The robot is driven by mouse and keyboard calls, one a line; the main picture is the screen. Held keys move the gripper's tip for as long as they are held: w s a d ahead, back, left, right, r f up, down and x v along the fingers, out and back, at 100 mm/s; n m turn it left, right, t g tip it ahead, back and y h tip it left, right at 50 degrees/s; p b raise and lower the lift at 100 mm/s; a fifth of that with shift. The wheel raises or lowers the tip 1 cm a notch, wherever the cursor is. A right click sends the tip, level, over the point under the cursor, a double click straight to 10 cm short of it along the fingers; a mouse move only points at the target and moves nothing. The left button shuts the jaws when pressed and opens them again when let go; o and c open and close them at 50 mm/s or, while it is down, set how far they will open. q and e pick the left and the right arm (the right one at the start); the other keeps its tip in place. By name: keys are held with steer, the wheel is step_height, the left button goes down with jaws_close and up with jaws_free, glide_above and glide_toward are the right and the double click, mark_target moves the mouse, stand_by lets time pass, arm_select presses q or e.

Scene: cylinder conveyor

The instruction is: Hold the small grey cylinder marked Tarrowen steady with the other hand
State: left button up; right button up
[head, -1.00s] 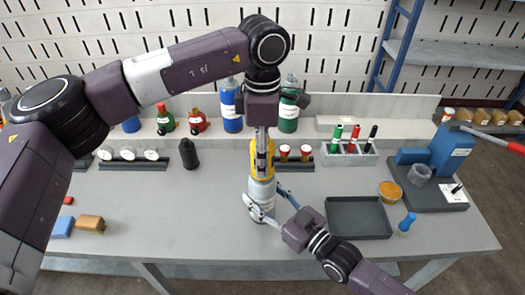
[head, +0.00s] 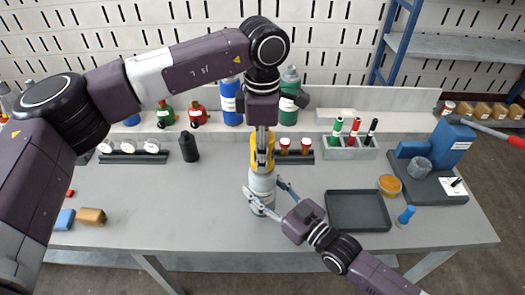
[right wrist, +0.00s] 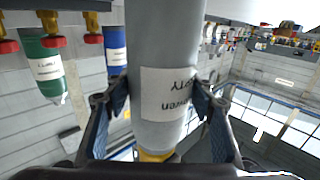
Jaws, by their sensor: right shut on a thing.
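The small grey cylinder (head: 262,187) stands upright on the table with a yellow upper part (head: 256,152). In the right wrist view the cylinder (right wrist: 166,50) appears upside down, with a white label whose partly hidden print seems to end in "wen". My right gripper (head: 268,200) is shut on the cylinder's grey body, low down; its two fingers (right wrist: 160,106) lie on either side of it. My left gripper (head: 264,158) points straight down at the yellow upper part from above. Its fingers show edge-on, so their opening cannot be told.
A dark tray (head: 358,228) lies to the right of the right gripper. A black bottle (head: 189,148) stands to the left, and a rack of markers (head: 349,152) behind right. Coloured bottles line the back ledge. The table's front left is mostly clear.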

arm_select(q)
steer(key=c, duration=0.7)
steer(key=n, duration=0.3)
steer(key=shift+n, duration=1.5)
steer(key=shift+n, duration=1.1)
steer(key=n, duration=0.3)
steer(key=shift+n, duration=0.4)
